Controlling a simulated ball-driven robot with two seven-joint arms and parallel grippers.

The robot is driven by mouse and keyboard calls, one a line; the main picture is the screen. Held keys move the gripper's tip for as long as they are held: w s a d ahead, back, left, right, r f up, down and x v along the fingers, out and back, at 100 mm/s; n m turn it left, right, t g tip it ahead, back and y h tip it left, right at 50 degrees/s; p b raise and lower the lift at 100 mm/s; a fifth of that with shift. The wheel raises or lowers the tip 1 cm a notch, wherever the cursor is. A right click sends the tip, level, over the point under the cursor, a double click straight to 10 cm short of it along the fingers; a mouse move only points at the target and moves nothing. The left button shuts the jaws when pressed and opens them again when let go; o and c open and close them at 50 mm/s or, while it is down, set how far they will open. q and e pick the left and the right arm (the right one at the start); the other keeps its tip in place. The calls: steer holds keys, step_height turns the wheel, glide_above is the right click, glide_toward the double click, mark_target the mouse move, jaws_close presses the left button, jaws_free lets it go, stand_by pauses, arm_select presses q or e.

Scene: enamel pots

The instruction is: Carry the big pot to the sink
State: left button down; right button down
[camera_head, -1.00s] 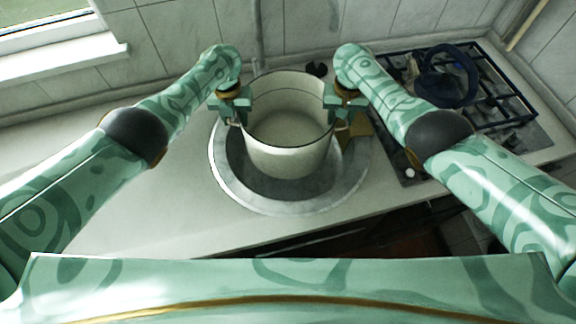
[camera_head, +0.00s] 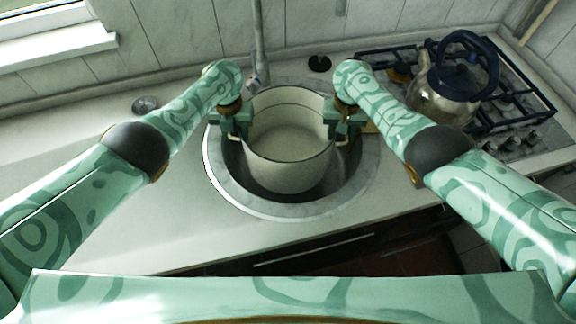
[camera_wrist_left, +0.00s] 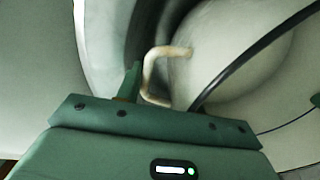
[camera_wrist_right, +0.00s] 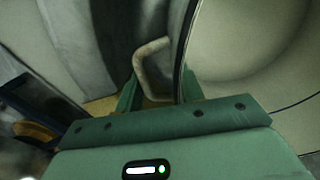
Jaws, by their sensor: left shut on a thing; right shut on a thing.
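The big pot (camera_head: 288,160) is cream enamel with a dark rim and looks empty and upright. It is over or inside the round metal sink (camera_head: 232,190); I cannot tell whether its base touches the bowl. My left gripper (camera_head: 238,130) is shut on the pot's left handle, a pale loop that shows in the left wrist view (camera_wrist_left: 150,72). My right gripper (camera_head: 342,132) is shut on the right handle, seen in the right wrist view (camera_wrist_right: 143,65). The pot hides much of the sink bowl.
A faucet (camera_head: 258,50) stands behind the sink. A metal kettle (camera_head: 447,92) with a dark blue handle sits on the gas hob (camera_head: 513,108) at right. A dark knob-like item (camera_head: 319,63) is behind the sink.

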arm_select(q)
steer(key=shift+a+f, duration=0.1)
steer(key=shift+a, duration=0.15)
arm_select(e)
steer(key=shift+w+d, duration=0.15)
steer(key=shift+d, duration=0.05)
